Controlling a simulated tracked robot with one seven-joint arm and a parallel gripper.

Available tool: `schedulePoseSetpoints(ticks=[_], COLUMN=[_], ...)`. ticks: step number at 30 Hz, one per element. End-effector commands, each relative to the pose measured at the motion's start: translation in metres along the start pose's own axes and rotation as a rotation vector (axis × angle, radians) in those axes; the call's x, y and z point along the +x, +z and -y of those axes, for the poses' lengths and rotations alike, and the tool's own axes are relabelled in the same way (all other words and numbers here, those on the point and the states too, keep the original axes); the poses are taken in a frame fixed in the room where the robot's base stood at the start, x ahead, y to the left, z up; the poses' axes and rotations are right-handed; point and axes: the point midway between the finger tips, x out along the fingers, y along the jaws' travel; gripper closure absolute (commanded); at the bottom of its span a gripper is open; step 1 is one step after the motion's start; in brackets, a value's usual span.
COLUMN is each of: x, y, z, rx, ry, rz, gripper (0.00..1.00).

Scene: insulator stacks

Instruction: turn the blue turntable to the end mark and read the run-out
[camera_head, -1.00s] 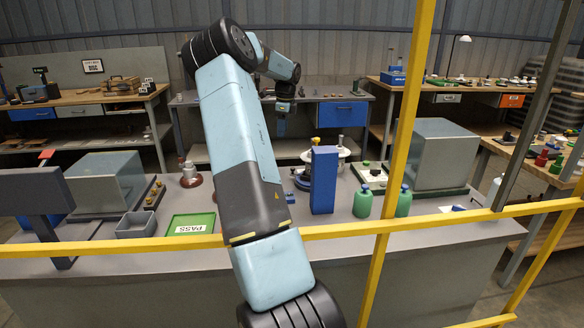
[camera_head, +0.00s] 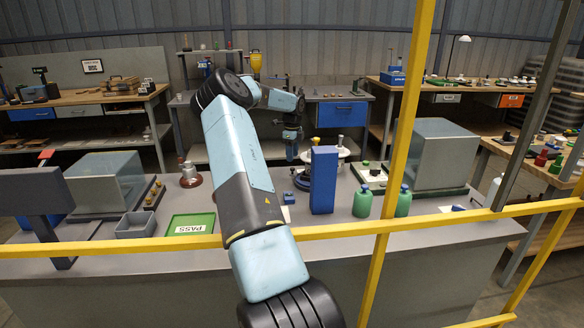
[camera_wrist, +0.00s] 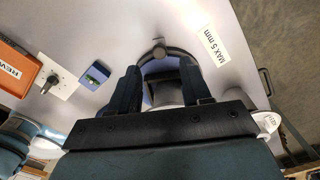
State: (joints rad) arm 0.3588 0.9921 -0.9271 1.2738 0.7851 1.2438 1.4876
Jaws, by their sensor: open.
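The blue turntable (camera_head: 299,181) is on the grey bench, partly hidden behind a blue upright block. In the wrist view, its rounded blue and grey edge (camera_wrist: 148,68) shows between my fingers, with a dark knob (camera_wrist: 160,52) at its far rim. My gripper (camera_head: 291,156) is open and points down over the turntable. In the wrist view, the fingers of my gripper (camera_wrist: 161,86) stand apart on either side of a grey cylindrical part. I cannot tell whether they touch it. A small blue box with a greenish display (camera_wrist: 97,74) lies left of the turntable. No end mark is legible.
The blue upright block (camera_head: 323,180) stands in front of the turntable. Green bottles (camera_head: 363,203) stand to the right. A "MAX 5 mm" label (camera_wrist: 217,46) and an orange tray (camera_wrist: 14,68) flank it. A yellow rail (camera_head: 450,220) crosses the front. A green PASS tray (camera_head: 190,224) is at left.

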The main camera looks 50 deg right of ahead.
Motion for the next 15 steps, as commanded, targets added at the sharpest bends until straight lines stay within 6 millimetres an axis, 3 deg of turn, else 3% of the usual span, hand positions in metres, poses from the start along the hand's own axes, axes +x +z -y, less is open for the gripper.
schedulePoseSetpoints(ticks=[6,15], x=[0.037,0.061], y=[0.000,0.001], z=[-0.001,-0.001], rx=[0.000,-0.001], ry=[0.002,0.000], rz=[-0.001,0.000], gripper=[0.52,0.52])
